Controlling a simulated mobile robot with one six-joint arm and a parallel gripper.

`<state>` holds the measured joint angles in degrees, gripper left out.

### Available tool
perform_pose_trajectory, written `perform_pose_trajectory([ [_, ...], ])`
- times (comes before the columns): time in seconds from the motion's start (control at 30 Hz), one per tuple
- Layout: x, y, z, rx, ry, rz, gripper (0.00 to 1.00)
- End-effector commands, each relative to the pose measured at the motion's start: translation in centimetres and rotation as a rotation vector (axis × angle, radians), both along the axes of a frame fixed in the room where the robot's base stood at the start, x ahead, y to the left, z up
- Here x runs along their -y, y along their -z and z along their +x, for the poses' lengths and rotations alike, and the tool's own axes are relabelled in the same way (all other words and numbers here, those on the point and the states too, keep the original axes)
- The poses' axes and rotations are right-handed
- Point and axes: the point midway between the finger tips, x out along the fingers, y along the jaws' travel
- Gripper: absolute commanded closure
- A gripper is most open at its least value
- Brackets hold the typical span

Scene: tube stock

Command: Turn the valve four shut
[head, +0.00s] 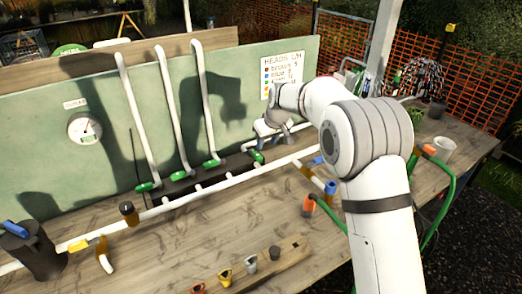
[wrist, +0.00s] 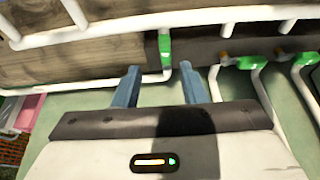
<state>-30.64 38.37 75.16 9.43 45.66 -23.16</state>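Several green valve handles sit along the white pipework. The rightmost green handle (head: 257,156) shows below my gripper (head: 262,140) in the head view; I take it as valve four, though no number is readable on it. In the wrist view this green handle (wrist: 165,45) lies just beyond my two blue-grey fingers (wrist: 159,72), lined up with the gap between them. It points lengthwise, while the neighbouring green handle (wrist: 247,62) lies more crosswise. My gripper is open and empty, with no visible contact on the handle. My arm hides part of the pipework in the head view.
A green panel (head: 45,120) with a gauge (head: 84,128) and a sign (head: 290,68) stands close behind. Other green handles (head: 148,186) (head: 212,163) are to the left. Black, orange and blue fittings and a wooden rack (head: 285,262) are on the bench.

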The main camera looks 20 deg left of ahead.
Motion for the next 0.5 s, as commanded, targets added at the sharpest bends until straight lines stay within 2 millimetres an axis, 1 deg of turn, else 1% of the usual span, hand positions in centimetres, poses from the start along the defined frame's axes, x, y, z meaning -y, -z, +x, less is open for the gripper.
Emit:
perform_pose_trajectory([
  [0.03,-0.8,0.3,0.1,0.002,-0.012,0.001,0.62],
  [0.1,-1.4,0.8,0.3,0.003,-0.021,0.002,0.62],
  [0.27,-2.0,2.4,0.8,0.003,-0.023,0.002,0.62],
  [0.5,-3.1,6.0,1.7,0.003,-0.022,0.001,0.62],
])
